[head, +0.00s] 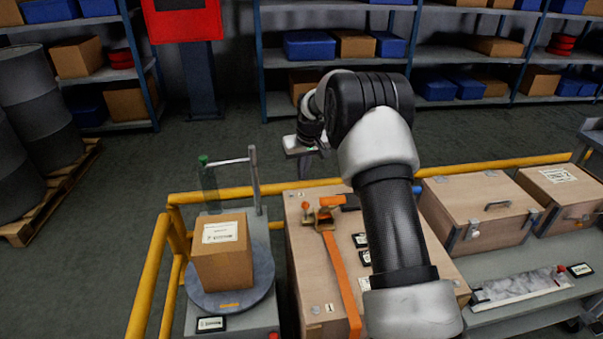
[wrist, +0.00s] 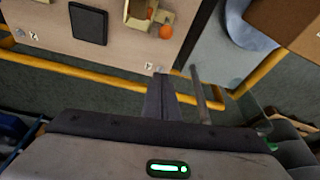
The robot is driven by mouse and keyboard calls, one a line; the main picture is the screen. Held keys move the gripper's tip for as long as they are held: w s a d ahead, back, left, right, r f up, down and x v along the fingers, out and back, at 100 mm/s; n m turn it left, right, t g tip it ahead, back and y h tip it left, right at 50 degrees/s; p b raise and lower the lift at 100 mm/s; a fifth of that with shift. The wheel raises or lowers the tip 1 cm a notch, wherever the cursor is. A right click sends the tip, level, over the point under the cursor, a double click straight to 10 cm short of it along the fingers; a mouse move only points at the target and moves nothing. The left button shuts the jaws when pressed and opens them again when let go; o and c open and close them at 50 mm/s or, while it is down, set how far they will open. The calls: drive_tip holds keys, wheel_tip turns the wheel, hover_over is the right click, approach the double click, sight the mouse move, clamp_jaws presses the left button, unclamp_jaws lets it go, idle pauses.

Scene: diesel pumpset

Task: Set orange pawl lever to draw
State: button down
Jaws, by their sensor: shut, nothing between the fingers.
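The ratchet (head: 322,216) sits on top of a wooden case (head: 315,275), with an orange strap (head: 340,275) running from it toward the front. An orange lever part (head: 332,201) shows at its top, and a small orange-red knob (head: 305,205) at its left side. In the wrist view, the brassy ratchet body (wrist: 140,14) and a round orange knob (wrist: 166,31) show at the top edge, partly cut off. The lever's exact setting cannot be told. My gripper (head: 307,165) is beyond the case's far edge, apart from the ratchet. Its fingers (wrist: 161,98) are together and empty.
A cardboard box (head: 222,255) stands on a round plate left of the case, by an upright post (head: 254,175). A yellow rail (head: 235,192) runs behind. More wooden cases (head: 480,207) stand right. Dark tags lie on the case. My arm hides part of its right side.

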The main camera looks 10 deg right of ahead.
sight(306, 212)
drive_tip(key=x, duration=0.4)
drive_tip(key=b+x, duration=0.1)
drive_tip(key=x, duration=0.4)
drive_tip(key=shift+s+f, duration=0.2)
drive_tip(key=shift+f, duration=0.05)
drive_tip(key=s, duration=0.2)
drive_tip(key=shift+s+d+r, duration=0.2)
drive_tip(key=shift+s+r, duration=0.1)
drive_tip(key=shift+s, duration=0.05)
drive_tip(key=shift+s+d, duration=0.1)
drive_tip(key=shift+s, duration=0.55)
